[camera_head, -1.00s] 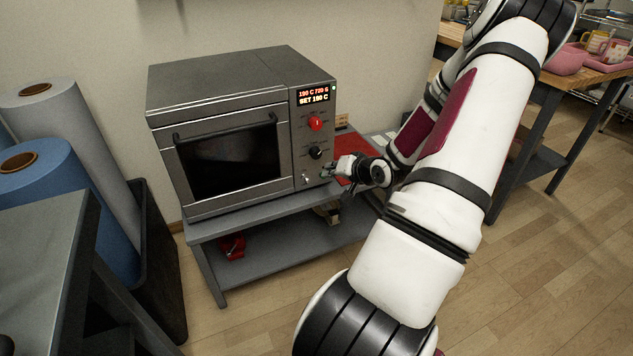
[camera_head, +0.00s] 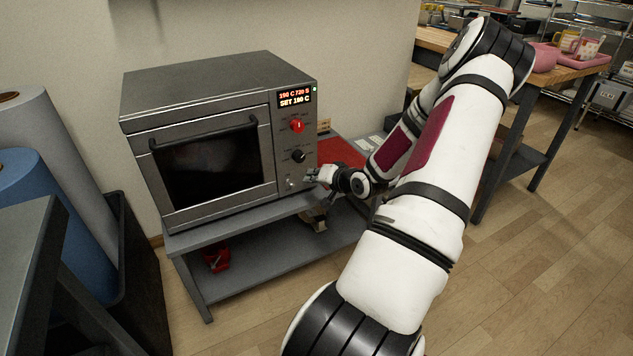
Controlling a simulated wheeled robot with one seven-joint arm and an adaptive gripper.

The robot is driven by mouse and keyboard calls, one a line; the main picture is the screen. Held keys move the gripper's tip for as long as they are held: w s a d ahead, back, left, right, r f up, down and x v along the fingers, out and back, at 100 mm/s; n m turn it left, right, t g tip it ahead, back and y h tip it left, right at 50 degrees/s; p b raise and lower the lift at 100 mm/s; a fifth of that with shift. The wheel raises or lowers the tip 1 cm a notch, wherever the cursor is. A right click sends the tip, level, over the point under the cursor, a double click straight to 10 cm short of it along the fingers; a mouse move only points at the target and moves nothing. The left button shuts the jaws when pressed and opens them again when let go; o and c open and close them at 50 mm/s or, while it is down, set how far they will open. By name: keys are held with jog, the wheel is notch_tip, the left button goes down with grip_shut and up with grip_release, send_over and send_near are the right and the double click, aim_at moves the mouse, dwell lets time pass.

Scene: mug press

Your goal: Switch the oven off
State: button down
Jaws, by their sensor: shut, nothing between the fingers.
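The grey oven (camera_head: 190,92) stands on a low grey table, its door (camera_head: 212,165) shut. Its lit display (camera_head: 294,97) reads about 190 C 720 S and SET 190 C. Below the display are a red knob (camera_head: 297,126), a black knob (camera_head: 298,156) and a small silver switch (camera_head: 291,183) low on the panel. My gripper (camera_head: 309,178) is shut and empty at the lower right of the panel, just right of the switch. I cannot tell whether it touches the panel. The switch's exact position is too small to read.
The low table (camera_head: 240,222) has a lower shelf holding a red object (camera_head: 217,257). A red mat (camera_head: 340,152) lies right of the oven. Paper rolls (camera_head: 50,215) and a dark bin (camera_head: 140,275) stand left. A wooden bench (camera_head: 437,38) stands at the back right.

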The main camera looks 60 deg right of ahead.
aim_at(291, 184)
jog(key=shift+b+x, duration=0.9)
jog(key=shift+x, duration=1.85)
jog(key=shift+s+a+f+p, duration=0.2)
jog(key=shift+s+f+p, duration=0.1)
jog(key=shift+p, duration=0.25)
jog(key=shift+f, duration=0.15)
jog(key=shift+s+a+f, duration=0.1)
jog(key=shift+s+f, duration=0.05)
jog(key=shift+f, duration=0.15)
jog(key=shift+s+a+f+t+h, duration=0.1)
jog(key=shift+f+t+h, duration=0.25)
jog(key=shift+t, duration=0.25)
jog(key=shift+r, duration=0.2)
jog(key=shift+r+p, duration=0.5)
jog(key=shift+r, duration=0.2)
